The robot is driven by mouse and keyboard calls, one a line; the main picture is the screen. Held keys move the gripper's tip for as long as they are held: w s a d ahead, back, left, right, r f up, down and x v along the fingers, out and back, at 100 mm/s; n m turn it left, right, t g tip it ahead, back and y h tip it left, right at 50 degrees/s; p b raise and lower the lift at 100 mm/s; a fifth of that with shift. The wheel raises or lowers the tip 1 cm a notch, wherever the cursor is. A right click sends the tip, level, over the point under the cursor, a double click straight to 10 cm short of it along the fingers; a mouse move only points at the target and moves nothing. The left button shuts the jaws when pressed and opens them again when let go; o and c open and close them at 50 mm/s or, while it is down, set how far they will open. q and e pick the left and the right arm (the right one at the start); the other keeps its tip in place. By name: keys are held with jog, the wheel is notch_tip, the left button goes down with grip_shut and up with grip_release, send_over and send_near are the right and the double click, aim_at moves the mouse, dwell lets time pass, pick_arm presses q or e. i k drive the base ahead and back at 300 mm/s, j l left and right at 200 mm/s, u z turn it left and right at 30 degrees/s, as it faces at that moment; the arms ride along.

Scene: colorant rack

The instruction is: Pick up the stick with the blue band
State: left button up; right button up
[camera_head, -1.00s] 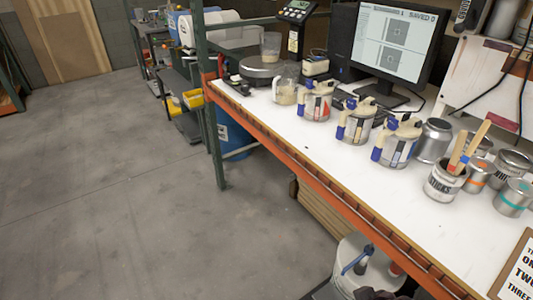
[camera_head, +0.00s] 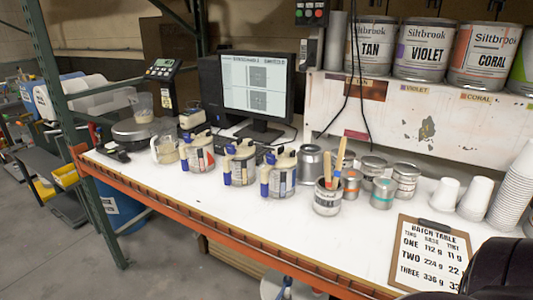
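Wooden sticks stand in a small labelled can (camera_head: 327,200) on the white worktop, right of the middle of the head view. The stick with the blue band (camera_head: 341,152) leans to the right, its band low near the can's rim. Another wooden stick (camera_head: 327,163) stands at its left, with a reddish band low down. The lower ends of both sticks are hidden inside the can. Neither of my grippers is in view.
Several blue-handled pitchers (camera_head: 240,163) stand left of the can. Small cans (camera_head: 383,193) crowd its right and back. A clipboard (camera_head: 432,252) lies at front right. A dark rounded shape covers the bottom right corner. Bare worktop lies in front of the can.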

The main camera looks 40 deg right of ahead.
aim_at(338, 172)
jog(key=z, duration=1.9)
jog(key=u, duration=1.3)
jog(key=z, duration=1.25)
jog(key=i+j+z, duration=0.1)
jog(key=j, duration=0.35)
jog(key=i+j+z, duration=0.1)
jog(key=j, duration=0.4)
